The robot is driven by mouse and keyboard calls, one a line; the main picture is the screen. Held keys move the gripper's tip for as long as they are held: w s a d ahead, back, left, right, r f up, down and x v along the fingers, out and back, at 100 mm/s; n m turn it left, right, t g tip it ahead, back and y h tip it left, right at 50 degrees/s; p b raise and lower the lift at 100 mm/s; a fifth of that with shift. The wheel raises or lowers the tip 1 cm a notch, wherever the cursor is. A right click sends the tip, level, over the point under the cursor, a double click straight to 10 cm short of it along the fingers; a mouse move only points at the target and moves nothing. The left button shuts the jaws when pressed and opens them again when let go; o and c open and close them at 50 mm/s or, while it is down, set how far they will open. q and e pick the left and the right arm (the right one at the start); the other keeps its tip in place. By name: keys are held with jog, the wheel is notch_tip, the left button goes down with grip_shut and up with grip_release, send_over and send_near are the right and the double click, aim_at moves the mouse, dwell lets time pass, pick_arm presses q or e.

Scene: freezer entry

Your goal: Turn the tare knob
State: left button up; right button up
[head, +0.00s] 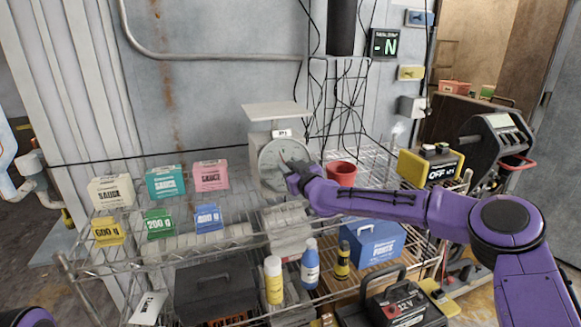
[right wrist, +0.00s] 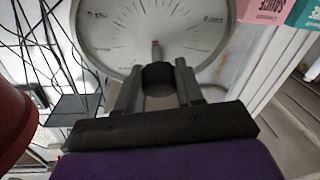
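A scale with a round dial (head: 270,158) and a flat pan (head: 276,111) on top stands at the back of the wire shelf. My right gripper (head: 290,166) is at the lower right of the dial face and hides the knob in the head view. In the right wrist view, the dark tare knob (right wrist: 158,76) sits at the low middle of the dial face (right wrist: 110,35), below a reddish pointer. The two fingers of my right gripper (right wrist: 158,80) are on either side of the knob, seemingly touching it. My left gripper is out of view.
A red cup (head: 341,173) stands right of the scale, close to my right arm. Several labelled boxes, such as the pink box (head: 211,176), stand left of it. Bottles, a dark toolbox (head: 215,287) and a blue box (head: 373,243) are in front. Cables hang behind.

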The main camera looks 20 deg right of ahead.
jog(key=shift+m, duration=0.4)
jog(key=m+h, duration=0.1)
jog(key=m, duration=0.2)
jog(key=shift+r+h+b, duration=0.1)
jog(key=shift+h+b, duration=0.25)
jog(key=shift+h, duration=0.05)
jog(key=m+h, duration=0.1)
jog(key=m, duration=0.1)
jog(key=shift+m, duration=0.4)
jog(key=m+h, duration=0.1)
jog(key=m, duration=0.2)
jog(key=shift+r+m+h+p, duration=0.1)
jog(key=shift+m+h+p, duration=0.2)
jog(key=shift+h+p, duration=0.1)
jog(key=m+g+h+p, duration=0.1)
jog(key=m, duration=0.3)
jog(key=m+h+p, duration=0.1)
jog(key=m, duration=0.2)
jog(key=shift+d+m+g+h+p, duration=0.1)
jog(key=shift+m+g+h+p, duration=0.2)
jog(key=shift+m+g+h, duration=0.1)
jog(key=m+g+p, duration=0.1)
jog(key=m, duration=0.2)
jog(key=shift+m+h, duration=0.3)
jog(key=shift+h, duration=0.1)
jog(key=shift+d+m+g+p, duration=0.1)
jog(key=shift+m+g+p, duration=0.5)
jog(key=shift+m, duration=0.6)
